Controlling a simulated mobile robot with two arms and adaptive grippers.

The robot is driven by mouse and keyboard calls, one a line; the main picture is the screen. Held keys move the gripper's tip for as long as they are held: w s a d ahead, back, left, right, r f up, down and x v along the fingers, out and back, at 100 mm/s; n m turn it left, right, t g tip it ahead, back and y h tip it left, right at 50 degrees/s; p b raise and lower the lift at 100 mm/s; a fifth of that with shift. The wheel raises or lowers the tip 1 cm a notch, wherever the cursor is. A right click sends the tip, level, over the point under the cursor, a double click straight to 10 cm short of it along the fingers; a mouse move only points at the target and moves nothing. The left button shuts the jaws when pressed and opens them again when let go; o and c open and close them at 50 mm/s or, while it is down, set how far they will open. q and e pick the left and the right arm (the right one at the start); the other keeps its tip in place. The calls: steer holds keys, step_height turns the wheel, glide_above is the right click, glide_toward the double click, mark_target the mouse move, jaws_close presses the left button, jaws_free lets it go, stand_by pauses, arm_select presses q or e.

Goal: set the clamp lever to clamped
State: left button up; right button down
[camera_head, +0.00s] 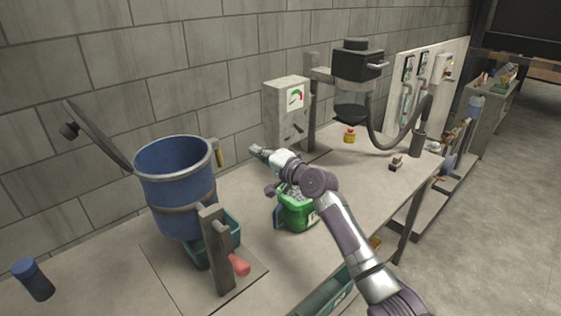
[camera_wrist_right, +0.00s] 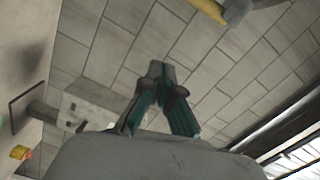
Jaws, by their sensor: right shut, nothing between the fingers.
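I cannot tell for certain which part is the clamp lever. A yellow-handled lever (camera_head: 217,152) stands at the right rim of the blue drum (camera_head: 172,172); a yellow handle with a grey end (camera_wrist_right: 205,10) shows at the top of the right wrist view. A red handle (camera_head: 238,265) sits low on the post in front of the drum. My right gripper (camera_head: 257,150) reaches above the bench, right of the yellow lever and apart from it. In the right wrist view the fingers (camera_wrist_right: 163,75) meet at their tips, shut and empty. My left gripper is out of view.
The drum's lid (camera_head: 98,135) stands tilted open at the left. A green container (camera_head: 297,214) sits below my right forearm. A grey gauge box (camera_head: 286,112) and a black hopper (camera_head: 357,68) stand behind. A blue cup (camera_head: 33,280) is at the front left.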

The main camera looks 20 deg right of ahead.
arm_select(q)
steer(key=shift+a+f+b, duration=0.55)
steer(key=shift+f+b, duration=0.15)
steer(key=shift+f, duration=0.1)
arm_select(e)
steer(key=a+v, duration=0.1)
steer(key=v, duration=0.6)
steer(key=shift+s, duration=0.35)
steer(key=shift+d+r, duration=0.1)
steer(key=shift+d, duration=0.05)
